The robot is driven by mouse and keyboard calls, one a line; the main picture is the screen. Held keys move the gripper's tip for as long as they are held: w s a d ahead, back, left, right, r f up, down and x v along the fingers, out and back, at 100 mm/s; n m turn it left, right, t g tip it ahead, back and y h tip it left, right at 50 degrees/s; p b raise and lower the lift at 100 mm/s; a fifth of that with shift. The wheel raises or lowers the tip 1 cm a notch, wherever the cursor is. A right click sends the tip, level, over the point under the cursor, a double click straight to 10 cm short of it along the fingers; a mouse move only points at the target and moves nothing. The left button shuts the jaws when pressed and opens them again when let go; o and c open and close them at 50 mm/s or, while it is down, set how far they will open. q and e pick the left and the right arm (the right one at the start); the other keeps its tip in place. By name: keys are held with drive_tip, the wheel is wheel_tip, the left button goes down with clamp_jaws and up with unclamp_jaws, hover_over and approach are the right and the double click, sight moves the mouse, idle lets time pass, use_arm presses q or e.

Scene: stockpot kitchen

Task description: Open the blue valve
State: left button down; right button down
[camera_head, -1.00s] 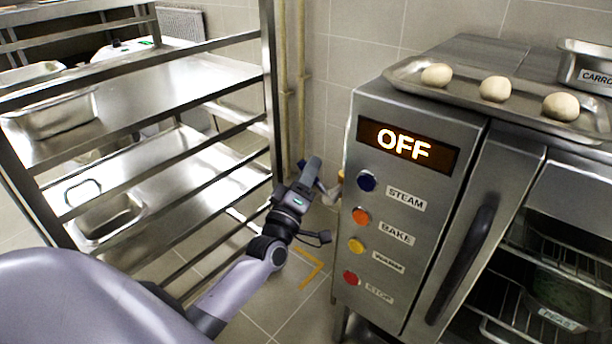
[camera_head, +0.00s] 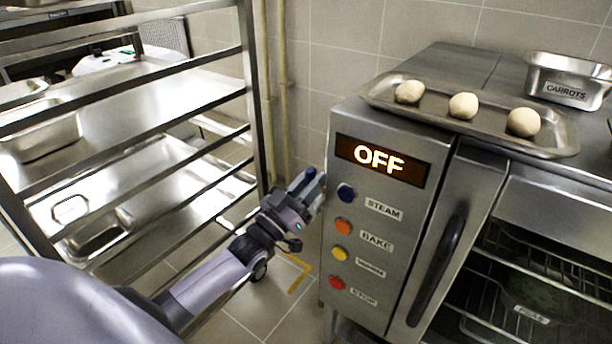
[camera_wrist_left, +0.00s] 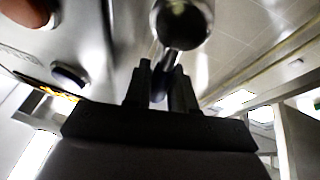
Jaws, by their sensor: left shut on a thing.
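My left gripper (camera_head: 308,187) is beside the oven's left side, just left of the blue button. It is shut on the blue valve's handle, whose dark blue end (camera_head: 310,172) shows at the fingertips. In the left wrist view, the two black fingers (camera_wrist_left: 162,88) are on either side of the dark bluish handle (camera_wrist_left: 159,86). A round metal valve body (camera_wrist_left: 182,22) is just beyond the handle. In the head view the fingers and the oven's edge hide most of the valve. My right gripper is not in view.
The steel oven (camera_head: 385,235) has an OFF display (camera_head: 380,160) and several coloured buttons close to the gripper. A tray (camera_head: 470,125) with dough balls lies on top. A metal rack (camera_head: 252,100) stands left, with pipes (camera_head: 282,90) on the wall behind.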

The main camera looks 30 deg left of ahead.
use_arm(q)
drive_tip(key=shift+d+m, duration=0.25)
drive_tip(key=shift+m, duration=0.35)
drive_tip(key=shift+d+f+m+h, duration=0.1)
drive_tip(key=shift+m+h, duration=0.2)
drive_tip(key=shift+h, duration=0.1)
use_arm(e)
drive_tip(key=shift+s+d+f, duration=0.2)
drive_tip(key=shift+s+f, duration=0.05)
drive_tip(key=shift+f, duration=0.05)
use_arm(q)
drive_tip(key=c, duration=1)
unclamp_jaws()
drive_tip(key=shift+c, duration=0.2)
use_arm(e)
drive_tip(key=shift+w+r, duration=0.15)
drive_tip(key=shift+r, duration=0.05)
use_arm(q)
drive_tip(key=shift+s, duration=0.15)
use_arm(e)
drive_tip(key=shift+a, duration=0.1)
